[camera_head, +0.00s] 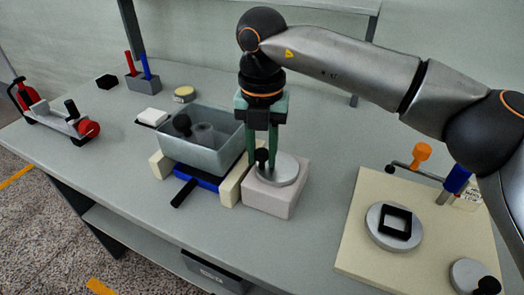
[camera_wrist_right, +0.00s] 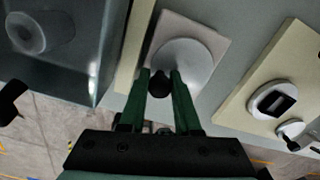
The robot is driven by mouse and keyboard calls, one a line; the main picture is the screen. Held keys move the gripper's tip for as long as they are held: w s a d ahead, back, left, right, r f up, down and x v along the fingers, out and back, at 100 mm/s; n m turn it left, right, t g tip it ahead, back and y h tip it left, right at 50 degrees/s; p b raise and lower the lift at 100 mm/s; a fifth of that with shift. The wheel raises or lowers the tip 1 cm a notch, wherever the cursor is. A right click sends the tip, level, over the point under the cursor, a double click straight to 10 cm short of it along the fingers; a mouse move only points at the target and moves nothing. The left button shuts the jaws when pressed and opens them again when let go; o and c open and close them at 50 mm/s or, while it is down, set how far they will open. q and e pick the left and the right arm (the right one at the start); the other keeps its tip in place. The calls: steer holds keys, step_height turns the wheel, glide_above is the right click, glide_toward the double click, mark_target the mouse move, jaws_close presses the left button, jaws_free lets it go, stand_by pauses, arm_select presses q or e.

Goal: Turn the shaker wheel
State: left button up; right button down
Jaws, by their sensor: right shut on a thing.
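The shaker wheel, a grey disc (camera_head: 286,171), lies flat on top of a pale pinkish block (camera_head: 272,204) in the middle of the table. A black knob (camera_head: 262,157) stands up near the disc's left edge. My right gripper (camera_head: 262,162) points down with its green fingers on either side of the knob and is shut on it. The right wrist view shows the disc (camera_wrist_right: 190,58) beyond the fingertips and the knob (camera_wrist_right: 160,84) between them. My left gripper is in neither view.
A grey translucent tub (camera_head: 198,154) on a blue and cream frame stands left of the block. A cream board (camera_head: 356,240) with discs, a black square frame and an orange knob (camera_head: 421,152) lies right. A red-wheeled device (camera_head: 88,129) stands far left. Bare tabletop lies in front.

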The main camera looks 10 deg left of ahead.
mark_target(262, 151)
steer(key=shift+r, duration=0.1)
steer(key=c, duration=0.6)
jaws_free()
step_height(262, 151, up, 12)
steer(key=shift+r+p, duration=0.2)
steer(key=shift+p, duration=0.9)
steer(key=shift+s, duration=0.1)
